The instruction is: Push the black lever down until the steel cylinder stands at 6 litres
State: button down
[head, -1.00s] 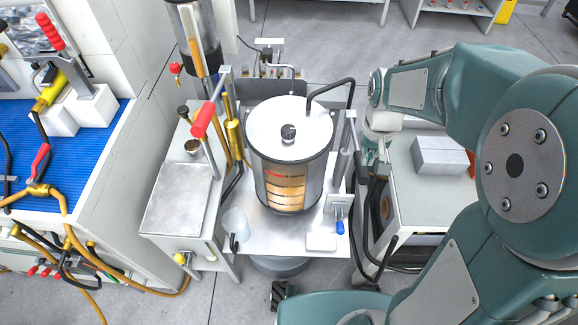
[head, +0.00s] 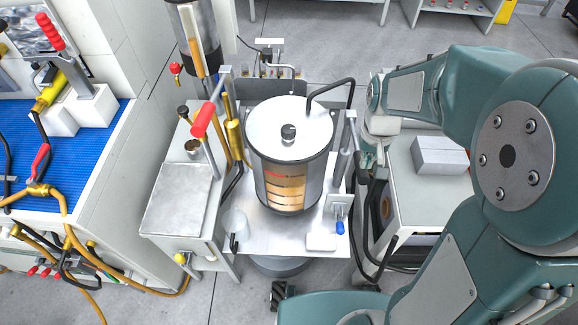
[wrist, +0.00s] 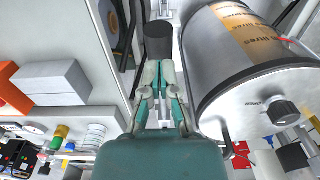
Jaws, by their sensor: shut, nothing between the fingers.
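The steel cylinder (head: 290,130) stands upright on its stand in the head view, with a round knob on its lid and an orange scale window facing front. I cannot read the level exactly. It also shows in the wrist view (wrist: 240,75) on the right. My gripper (wrist: 161,68) is shut and empty, pointing at the dark end of the black lever (wrist: 158,40). The lever end lies just past the fingertips; I cannot tell whether they touch. In the head view my gripper, just right of the cylinder, is mostly hidden by my wrist.
A white cabinet (head: 405,185) with a grey box (head: 440,155) on it stands close to the right. Black hoses hang between it and the stand. A red-handled lever (head: 203,120) and a metal-topped side table (head: 177,198) are left of the cylinder.

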jog(key=shift+f, duration=5.9)
notch_tip(320, 180, up, 12)
jog(key=shift+r, duration=0.55)
jog(key=shift+s+r, duration=0.15)
jog(key=shift+r, duration=0.1)
jog(key=s+r+t, duration=0.5)
jog(key=s+r, duration=0.7)
jog(key=s, duration=0.2)
jog(key=shift+r+t, duration=0.3)
